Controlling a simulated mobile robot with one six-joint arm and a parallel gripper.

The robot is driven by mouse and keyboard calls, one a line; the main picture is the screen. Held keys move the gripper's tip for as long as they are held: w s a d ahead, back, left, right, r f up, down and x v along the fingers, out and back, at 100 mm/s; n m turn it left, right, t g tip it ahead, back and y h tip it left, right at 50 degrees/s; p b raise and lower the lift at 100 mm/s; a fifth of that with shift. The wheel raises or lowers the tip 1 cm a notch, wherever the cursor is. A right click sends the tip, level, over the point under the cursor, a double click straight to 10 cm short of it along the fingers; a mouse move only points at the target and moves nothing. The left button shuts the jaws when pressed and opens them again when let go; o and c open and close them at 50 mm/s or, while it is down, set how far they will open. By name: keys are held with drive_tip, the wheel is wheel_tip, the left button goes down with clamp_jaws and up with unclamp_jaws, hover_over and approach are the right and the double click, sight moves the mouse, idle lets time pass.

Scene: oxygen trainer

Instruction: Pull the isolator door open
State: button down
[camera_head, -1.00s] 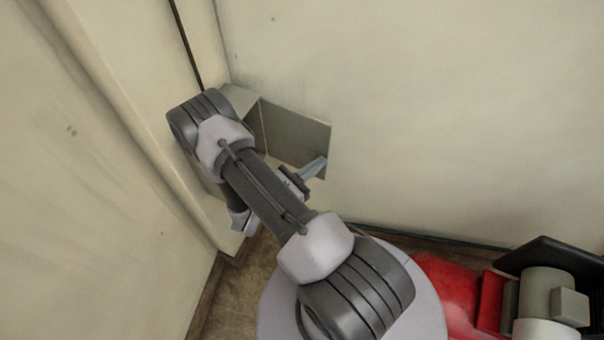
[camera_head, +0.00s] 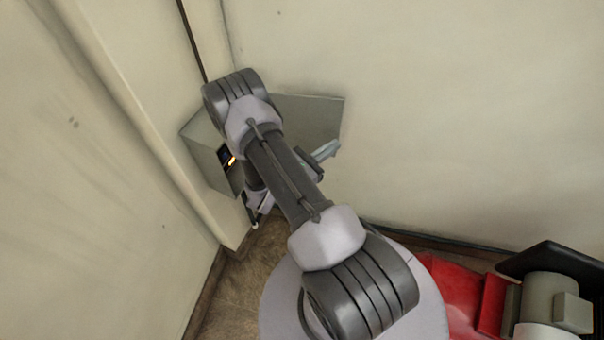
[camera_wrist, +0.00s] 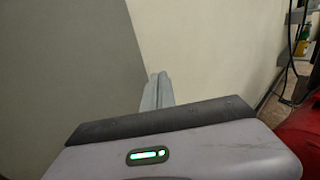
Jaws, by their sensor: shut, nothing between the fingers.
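The isolator (camera_head: 203,146) is a grey-beige box low in the wall corner, partly hidden behind my arm. A flat grey panel (camera_head: 312,112), which looks like its door, stands out to the right of the box. A small dark part with a yellow-orange mark (camera_head: 230,158) shows beside my arm. My gripper (camera_head: 328,150) is shut and empty, by the panel's lower right edge. In the wrist view the fingertips (camera_wrist: 158,90) are together beside the edge of a grey surface (camera_wrist: 65,65), probably the panel. I cannot tell whether they touch it.
Cream walls stand close on the left (camera_head: 75,190) and behind (camera_head: 470,120). A vertical ledge (camera_head: 150,135) runs left of the box. A red object with dark and beige parts (camera_head: 490,300) lies at the lower right. Brown floor (camera_head: 235,285) shows in the corner.

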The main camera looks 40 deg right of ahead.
drive_tip(key=a+p, duration=0.3)
drive_tip(key=a, duration=1.4)
drive_tip(key=shift+w+a, duration=0.25)
drive_tip(key=shift+a, duration=0.05)
